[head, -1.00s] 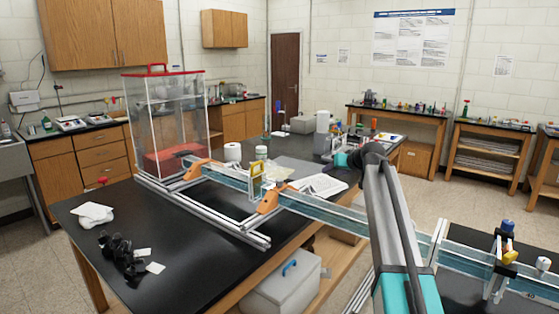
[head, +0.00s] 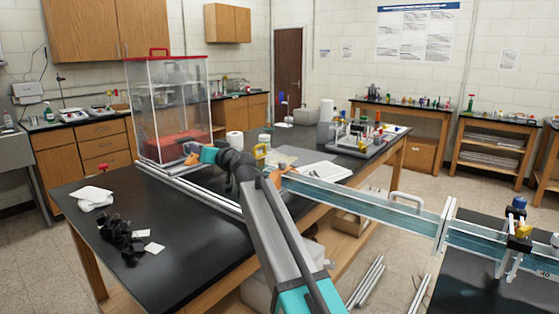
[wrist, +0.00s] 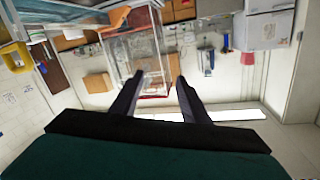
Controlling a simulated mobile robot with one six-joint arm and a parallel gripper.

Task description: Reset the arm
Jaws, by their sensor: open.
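My arm reaches up from the bottom of the head view and bends over the black bench, its wrist in front of the long glass-sided channel. In the head view my gripper's end is near the clear box and its fingers are hard to make out. In the wrist view my gripper (wrist: 157,85) shows two dark fingers spread apart with nothing between them. The wrist view is upside down, with the clear red-rimmed box (wrist: 133,62) beyond the fingers.
The clear box (head: 168,105) stands on the black bench (head: 180,240) at the left. The glass channel (head: 365,204) runs right from the bench across a gap to another table. Black clips (head: 120,235) and white cards lie at the front left. Metal bars (head: 366,282) lie below the gap.

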